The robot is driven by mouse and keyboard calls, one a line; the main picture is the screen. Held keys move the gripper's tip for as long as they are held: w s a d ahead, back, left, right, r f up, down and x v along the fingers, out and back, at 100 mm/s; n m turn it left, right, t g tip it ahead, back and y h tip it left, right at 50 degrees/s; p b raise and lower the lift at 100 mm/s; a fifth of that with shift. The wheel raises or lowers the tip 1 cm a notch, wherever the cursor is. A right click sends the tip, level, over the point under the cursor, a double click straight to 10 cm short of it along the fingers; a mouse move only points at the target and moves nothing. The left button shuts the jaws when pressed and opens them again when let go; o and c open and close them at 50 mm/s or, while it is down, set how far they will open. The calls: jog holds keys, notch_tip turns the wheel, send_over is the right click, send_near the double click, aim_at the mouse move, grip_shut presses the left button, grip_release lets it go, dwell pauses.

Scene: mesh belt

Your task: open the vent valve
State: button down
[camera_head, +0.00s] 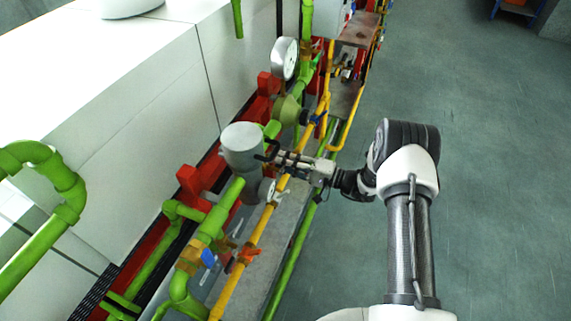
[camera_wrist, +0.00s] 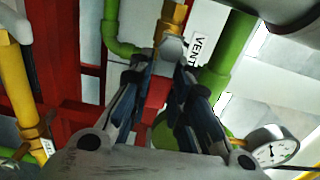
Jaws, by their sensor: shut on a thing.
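The vent valve shows in the wrist view as a brass body (camera_wrist: 173,20) with a grey handle (camera_wrist: 172,46) at its lower end. A white label (camera_wrist: 203,44) reading VENT is beside it. My gripper (camera_wrist: 168,66) has its two fingertips on either side of the grey handle and is shut on it. In the head view my gripper (camera_head: 272,156) reaches left from the arm to beside the large grey cylinder (camera_head: 242,148) on the green pipe. The vent valve is hidden or too small to tell there.
Green pipes (camera_head: 228,201) and a yellow pipe (camera_head: 255,236) run close by. Round gauges stand near, one (camera_wrist: 267,146) at lower right in the wrist view and a bigger one (camera_head: 285,58) behind. A red frame (camera_head: 198,180) lies at left. Open floor (camera_head: 490,190) is on the right.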

jog(key=c, duration=1.5)
grip_release()
jog(key=v, duration=1.2)
jog(key=shift+r, duration=0.1)
jog(key=shift+r, duration=0.1)
